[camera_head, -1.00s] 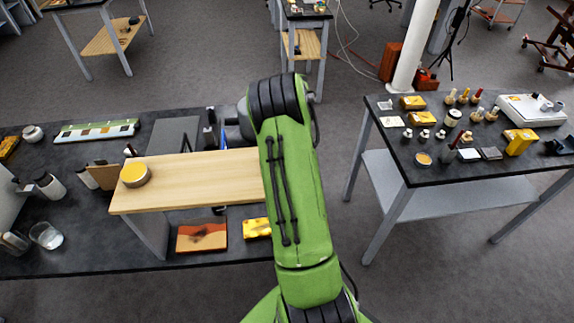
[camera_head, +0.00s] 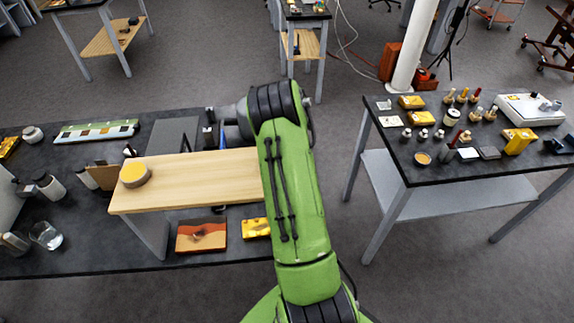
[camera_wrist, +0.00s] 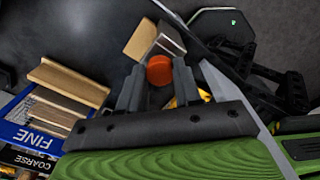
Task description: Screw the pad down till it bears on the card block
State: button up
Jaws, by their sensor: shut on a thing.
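An orange-red round knob (camera_wrist: 159,70) shows in the wrist view between the two dark fingers of my gripper (camera_wrist: 158,76), which is shut on it. Just beyond it is a tan and pale grey block (camera_wrist: 155,40); I cannot tell for sure that this is the card block. The pad is not clearly visible, and any gap between pad and block is hidden. In the head view my green arm and the wooden shelf hide the gripper and the knob.
A raised wooden shelf (camera_head: 195,180) carries a yellow-topped round tin (camera_head: 134,174). An orange tray (camera_head: 201,236) lies on the dark bench. In the wrist view, blue "FINE" (camera_wrist: 42,122) and black "COARSE" (camera_wrist: 30,160) packs lie at left, and dark hardware (camera_wrist: 255,75) at right.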

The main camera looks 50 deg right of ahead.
jog(key=m+b, duration=0.2)
jog(key=m, duration=0.2)
jog(key=shift+m, duration=0.3)
jog(key=m+b, duration=0.1)
jog(key=m, duration=0.9)
jog(key=shift+m+b, duration=0.35)
jog(key=shift+m, duration=0.05)
jog(key=m, duration=0.4)
jog(key=shift+m, duration=0.3)
jog(key=o, duration=1)
jog(key=shift+o, duration=0.2)
